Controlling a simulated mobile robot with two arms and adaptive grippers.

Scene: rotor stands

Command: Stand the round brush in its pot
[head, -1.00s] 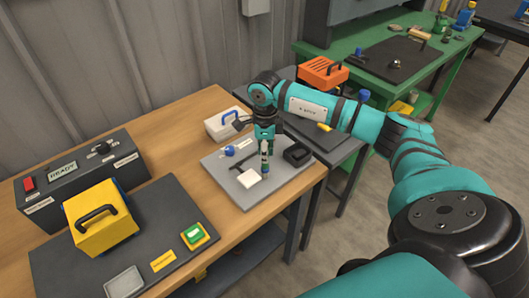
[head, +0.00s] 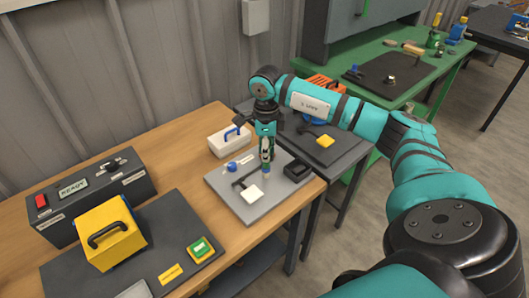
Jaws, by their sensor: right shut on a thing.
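My right gripper (head: 266,157) points down over the grey board on the wooden bench. It is shut on a small, slim thing with a pale and blue lower end (head: 266,170). I cannot tell from its shape whether this is the round brush, nor whether its lower end touches the board. A wooden-handled brush-like thing (head: 405,46) lies on the green bench at the back right, far from the gripper. I cannot make out for certain which thing is the brush's pot. My left gripper is not in view.
The grey board (head: 222,185) also bears a white block (head: 253,193), a black open box (head: 298,170) and a blue-ended tool (head: 232,167). A white case with a blue handle (head: 222,142) stands behind. A yellow box (head: 110,235) stands at left.

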